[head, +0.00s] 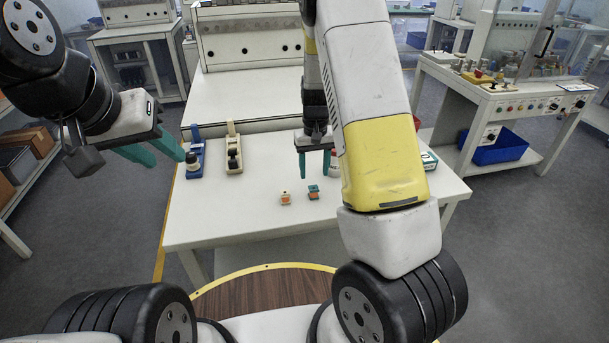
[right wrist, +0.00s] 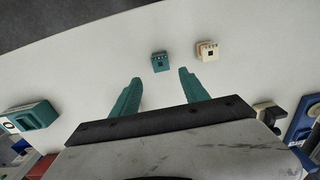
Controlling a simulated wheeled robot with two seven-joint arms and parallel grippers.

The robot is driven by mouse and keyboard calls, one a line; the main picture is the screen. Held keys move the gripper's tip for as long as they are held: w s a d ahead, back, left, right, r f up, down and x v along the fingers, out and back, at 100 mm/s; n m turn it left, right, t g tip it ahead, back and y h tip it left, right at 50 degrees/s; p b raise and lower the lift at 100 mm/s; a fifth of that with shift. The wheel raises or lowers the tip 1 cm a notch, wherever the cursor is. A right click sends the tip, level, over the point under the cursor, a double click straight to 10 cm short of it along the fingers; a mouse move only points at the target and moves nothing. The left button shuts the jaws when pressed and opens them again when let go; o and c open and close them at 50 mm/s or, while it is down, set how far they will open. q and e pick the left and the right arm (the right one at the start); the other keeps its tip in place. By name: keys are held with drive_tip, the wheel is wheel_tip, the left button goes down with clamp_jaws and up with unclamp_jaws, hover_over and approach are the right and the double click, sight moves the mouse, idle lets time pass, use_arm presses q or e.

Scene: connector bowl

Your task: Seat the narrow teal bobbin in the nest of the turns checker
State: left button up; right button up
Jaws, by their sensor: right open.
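A small teal bobbin (head: 313,191) with an orange band stands on the white table; it also shows in the right wrist view (right wrist: 160,61). A cream bobbin (head: 285,198) stands beside it, also in the right wrist view (right wrist: 207,51). My right gripper (head: 315,160) is open and empty, behind the teal bobbin in the head view; its fingers (right wrist: 153,85) are apart from the bobbin. My left gripper (head: 157,154) is open and empty, left of the table. A blue fixture (head: 195,150) and a cream fixture (head: 233,142) stand at the table's left; I cannot tell which is the turns checker.
A green and white box (head: 429,160) stands at the table's right, partly behind my right arm; it also shows in the right wrist view (right wrist: 27,118). The table's (head: 220,215) front left is clear.

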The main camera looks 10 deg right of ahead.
sight(314, 188)
drive_tip(key=f, duration=0.2)
drive_tip(key=s+f, duration=0.1)
drive_tip(key=f, duration=0.1)
drive_tip(key=shift+a+f, duration=0.15)
drive_tip(key=shift+f, duration=0.7)
clamp_jaws()
